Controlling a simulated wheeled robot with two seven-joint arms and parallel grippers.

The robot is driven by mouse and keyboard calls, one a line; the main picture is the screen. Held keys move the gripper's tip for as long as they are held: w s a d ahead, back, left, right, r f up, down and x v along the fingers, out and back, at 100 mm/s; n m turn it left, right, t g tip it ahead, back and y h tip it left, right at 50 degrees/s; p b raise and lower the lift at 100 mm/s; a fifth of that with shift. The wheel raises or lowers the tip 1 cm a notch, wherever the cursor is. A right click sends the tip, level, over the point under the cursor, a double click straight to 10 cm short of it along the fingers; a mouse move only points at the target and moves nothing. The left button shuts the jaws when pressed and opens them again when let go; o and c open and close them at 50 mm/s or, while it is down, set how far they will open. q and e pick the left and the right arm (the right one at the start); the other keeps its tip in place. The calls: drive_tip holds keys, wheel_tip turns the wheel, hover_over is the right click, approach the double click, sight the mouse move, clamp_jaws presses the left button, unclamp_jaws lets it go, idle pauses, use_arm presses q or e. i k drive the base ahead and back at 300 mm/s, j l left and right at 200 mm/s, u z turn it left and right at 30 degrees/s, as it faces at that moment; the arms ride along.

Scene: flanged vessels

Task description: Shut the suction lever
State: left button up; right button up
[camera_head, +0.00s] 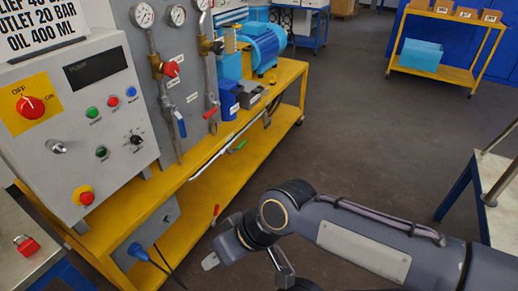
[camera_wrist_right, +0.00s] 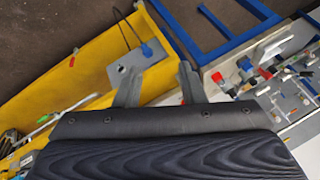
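Several levers show on the pump stand in the head view: a blue-handled lever (camera_head: 181,126), a red-handled lever (camera_head: 210,113) and a green-handled lever (camera_head: 239,146). A small red handle (camera_head: 216,210) shows low beside my right gripper. The labels are too small to read, so I cannot tell which is the suction lever. My right gripper (camera_head: 246,268) is open in front of the stand's lower shelf, apart from the upper levers. In the wrist view its fingers (camera_wrist_right: 157,75) stand apart, with no held object visible between them. My left gripper is not in view.
The yellow stand (camera_head: 285,92) carries a blue motor (camera_head: 265,46), gauges and pipes. A grey control box (camera_head: 75,120) with a red switch stands at left. A blue plug (camera_head: 138,251) with a cable hangs low.

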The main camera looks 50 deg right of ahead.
sight(244, 141)
drive_tip(key=z, duration=1.55)
drive_tip(key=u, duration=0.25)
drive_tip(key=i+l+u, duration=0.65)
drive_tip(key=u, duration=0.2)
drive_tip(key=i+l, duration=0.2)
drive_tip(key=l, duration=0.15)
drive_tip(key=i+l, duration=0.15)
drive_tip(key=l, duration=0.2)
drive_tip(key=i+l+u, duration=0.1)
drive_tip(key=l, duration=0.3)
drive_tip(key=i+l, duration=0.4)
drive_tip(key=l, duration=0.35)
